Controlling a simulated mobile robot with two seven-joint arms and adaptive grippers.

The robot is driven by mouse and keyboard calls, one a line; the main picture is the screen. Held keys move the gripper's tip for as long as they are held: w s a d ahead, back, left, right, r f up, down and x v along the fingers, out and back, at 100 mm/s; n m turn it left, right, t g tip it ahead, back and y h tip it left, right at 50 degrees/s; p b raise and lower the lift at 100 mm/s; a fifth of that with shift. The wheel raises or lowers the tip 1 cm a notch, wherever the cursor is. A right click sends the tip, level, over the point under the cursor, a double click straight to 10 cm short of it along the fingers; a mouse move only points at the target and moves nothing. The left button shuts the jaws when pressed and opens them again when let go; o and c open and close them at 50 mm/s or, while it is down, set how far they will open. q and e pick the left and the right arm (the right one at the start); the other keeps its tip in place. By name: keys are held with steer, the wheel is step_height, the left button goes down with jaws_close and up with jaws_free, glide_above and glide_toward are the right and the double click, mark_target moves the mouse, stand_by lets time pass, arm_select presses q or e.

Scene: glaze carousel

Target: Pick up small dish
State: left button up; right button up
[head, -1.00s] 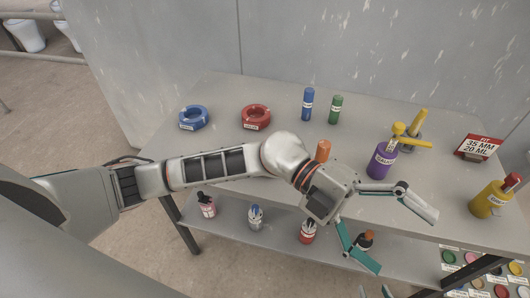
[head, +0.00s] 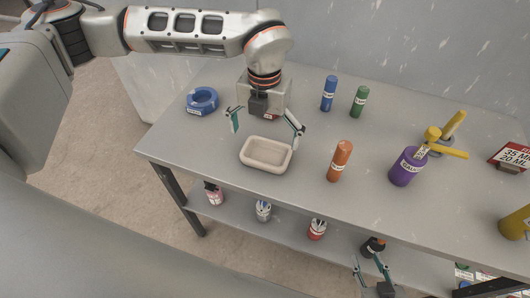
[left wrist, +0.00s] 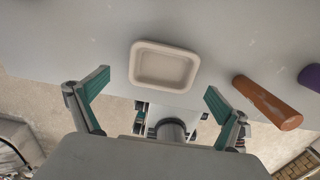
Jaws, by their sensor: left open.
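The small dish (head: 266,153) is a shallow beige rectangular tray with rounded corners, lying near the table's front edge. It looks empty. In the left wrist view the dish (left wrist: 164,67) lies just beyond and between the spread fingertips. My left gripper (head: 267,125) is open and empty, pointing down above the table on the far side of the dish; it also shows in the left wrist view (left wrist: 154,92). I see no contact with the dish. My right gripper (head: 370,263) is low at the bottom of the head view, its fingers apart and empty, near the lower shelf.
An orange bottle (head: 340,161) stands right of the dish, then a purple jar (head: 406,168). Blue (head: 329,93) and green (head: 359,101) bottles stand behind. A blue ring (head: 202,101) lies at the left. Several bottles are on the lower shelf. The table between dish and blue ring is clear.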

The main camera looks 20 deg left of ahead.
mark_target(266, 156)
arm_select(q)
steer(key=f, duration=0.6)
steer(key=shift+d+f, duration=0.25)
steer(key=shift+f, duration=0.05)
steer(key=c, duration=1.1)
